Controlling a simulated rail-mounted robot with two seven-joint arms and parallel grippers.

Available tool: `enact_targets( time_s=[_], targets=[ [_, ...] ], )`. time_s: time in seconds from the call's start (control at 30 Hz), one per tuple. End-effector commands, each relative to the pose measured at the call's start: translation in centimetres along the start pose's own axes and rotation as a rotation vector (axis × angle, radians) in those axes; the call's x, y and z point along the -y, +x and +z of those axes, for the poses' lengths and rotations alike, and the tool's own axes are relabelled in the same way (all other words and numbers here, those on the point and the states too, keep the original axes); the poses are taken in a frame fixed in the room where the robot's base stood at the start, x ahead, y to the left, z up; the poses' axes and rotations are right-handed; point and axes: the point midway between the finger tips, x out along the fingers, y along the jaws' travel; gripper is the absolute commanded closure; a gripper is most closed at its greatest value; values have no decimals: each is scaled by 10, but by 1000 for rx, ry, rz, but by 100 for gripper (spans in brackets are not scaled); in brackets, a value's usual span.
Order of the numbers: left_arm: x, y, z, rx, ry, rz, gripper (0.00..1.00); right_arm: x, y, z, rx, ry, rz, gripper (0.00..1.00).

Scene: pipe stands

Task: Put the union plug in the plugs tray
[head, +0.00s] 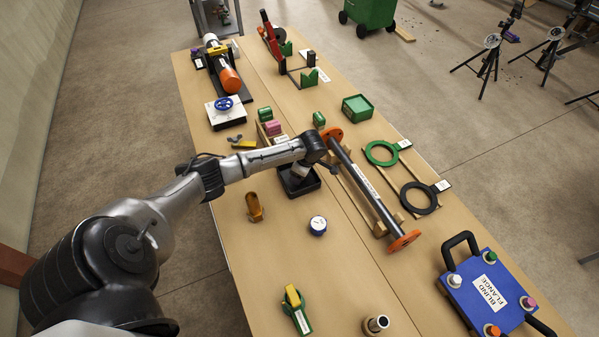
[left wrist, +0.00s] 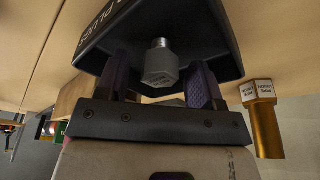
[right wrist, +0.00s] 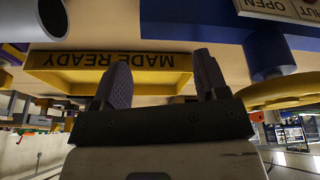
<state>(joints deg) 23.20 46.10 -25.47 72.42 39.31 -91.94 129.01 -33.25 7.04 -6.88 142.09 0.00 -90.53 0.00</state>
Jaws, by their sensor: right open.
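The grey union plug (left wrist: 160,66), with a hex body and a threaded end, shows between my left gripper's fingers in the left wrist view. It is at the black plugs tray (left wrist: 205,45); whether it rests on the tray floor I cannot tell. My left gripper (left wrist: 160,85) is open, with a gap on each side of the plug. In the head view the black tray (head: 299,189) lies under my left gripper (head: 299,170), and the plug is hidden there. My right gripper (right wrist: 158,80) is open and empty; the head view does not show it.
A brass fitting (left wrist: 265,120) stands beside the tray. A round gauge (head: 318,225) lies nearer, and a long pipe with orange flanges (head: 365,188) lies to the right. A yellow tray marked MADE READY (right wrist: 110,60) is beyond my right gripper.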

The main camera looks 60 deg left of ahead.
Motion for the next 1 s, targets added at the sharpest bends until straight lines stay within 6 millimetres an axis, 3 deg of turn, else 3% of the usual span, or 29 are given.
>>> enact_targets(
  time_s=[0.27,0.8,1.0],
  targets=[
    [-1,-4,-1,-1,1,3,39,0,2,1,0,-2,1,33],
    [-1,-95,0,2,0,2,39,0,-18,-6,0,4,-3,33],
    [0,-116,0,2,0,0,39,1,-20,-7,-1,6,-5,33]
  ],
)
